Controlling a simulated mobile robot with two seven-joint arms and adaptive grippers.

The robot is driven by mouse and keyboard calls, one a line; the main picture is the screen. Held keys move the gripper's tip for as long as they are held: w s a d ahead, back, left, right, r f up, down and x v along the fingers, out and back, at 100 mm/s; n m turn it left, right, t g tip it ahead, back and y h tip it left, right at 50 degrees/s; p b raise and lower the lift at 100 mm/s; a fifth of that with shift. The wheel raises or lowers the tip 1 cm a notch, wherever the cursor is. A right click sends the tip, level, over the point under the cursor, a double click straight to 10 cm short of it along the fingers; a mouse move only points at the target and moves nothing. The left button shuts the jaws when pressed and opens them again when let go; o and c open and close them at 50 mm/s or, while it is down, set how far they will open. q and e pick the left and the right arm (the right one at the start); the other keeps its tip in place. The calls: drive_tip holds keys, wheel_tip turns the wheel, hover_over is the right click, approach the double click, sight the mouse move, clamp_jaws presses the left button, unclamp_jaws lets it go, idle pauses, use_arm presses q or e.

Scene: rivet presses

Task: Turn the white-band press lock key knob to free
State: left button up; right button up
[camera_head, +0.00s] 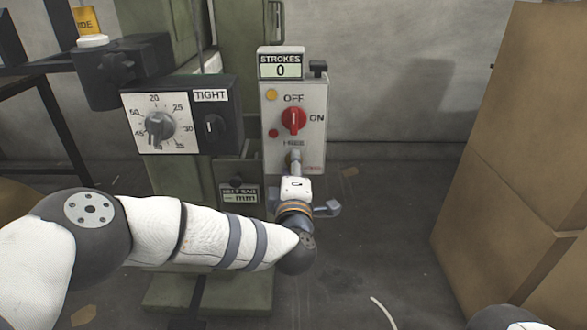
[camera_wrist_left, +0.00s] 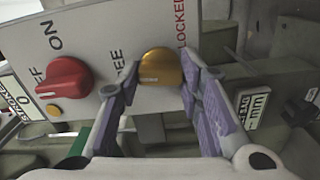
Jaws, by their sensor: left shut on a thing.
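The lock key knob is a round brass-yellow knob (camera_wrist_left: 160,67) on the grey control box (camera_wrist_left: 160,25), between the partly covered word FREE and the word LOCKED. My left gripper (camera_wrist_left: 158,80) is shut on it, one finger on each side. I cannot tell which word the knob points to. In the head view my left gripper (camera_head: 295,163) reaches the bottom of the control box (camera_head: 279,112) and hides most of the knob. My right gripper is out of view.
Above the knob is a red OFF/ON switch (camera_head: 293,121), with a STROKES counter reading 0 (camera_head: 281,66) on top. A black dial box (camera_head: 214,92) marked TIGHT stands left on the green press.

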use_arm(q)
drive_tip(key=shift+d+f+n, duration=0.1)
drive_tip(key=shift+n, duration=0.8)
drive_tip(key=o, duration=1.2)
drive_tip(key=shift+c, duration=0.2)
drive_tip(key=s, duration=1.2)
